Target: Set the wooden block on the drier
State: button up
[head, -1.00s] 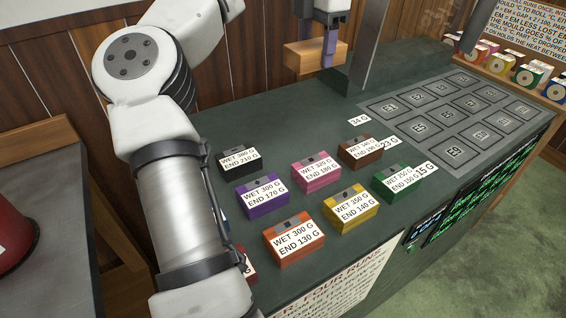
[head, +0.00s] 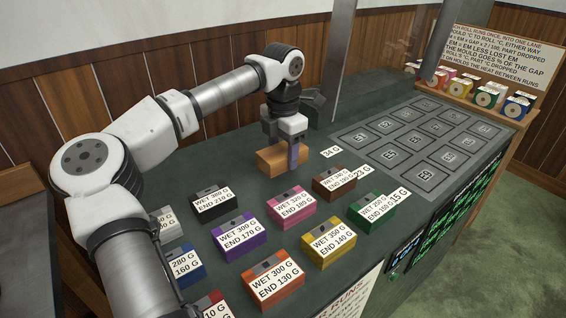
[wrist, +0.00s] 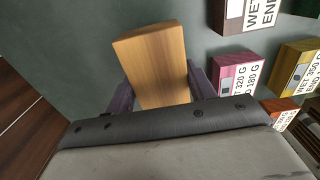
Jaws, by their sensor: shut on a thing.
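My gripper (head: 290,150) is shut on a plain wooden block (head: 272,163), with one purple finger showing on its near side. The block is low over the dark green counter top, behind the pink box; I cannot tell whether it touches the counter. In the wrist view the block (wrist: 155,50) sticks out between the purple fingers of my gripper (wrist: 160,90). Nothing readable is labelled drier; a grey panel (head: 376,152) of marked squares lies on the counter to the right, empty.
Pink (head: 291,208), brown (head: 334,182), black (head: 214,204), purple (head: 238,237), yellow (head: 328,242), green (head: 371,213) and orange (head: 273,282) labelled boxes stand on the counter in front. A grey post (head: 341,60) rises behind the block. Several coloured boxes sit on a shelf (head: 480,110) at the far right.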

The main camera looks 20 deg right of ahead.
aim_at(283, 164)
jog(key=shift+f, duration=1.75)
jog(key=shift+f, duration=0.2)
jog(key=o, duration=1.1)
notch_tip(283, 164, up, 12)
jog(key=shift+r, duration=0.25)
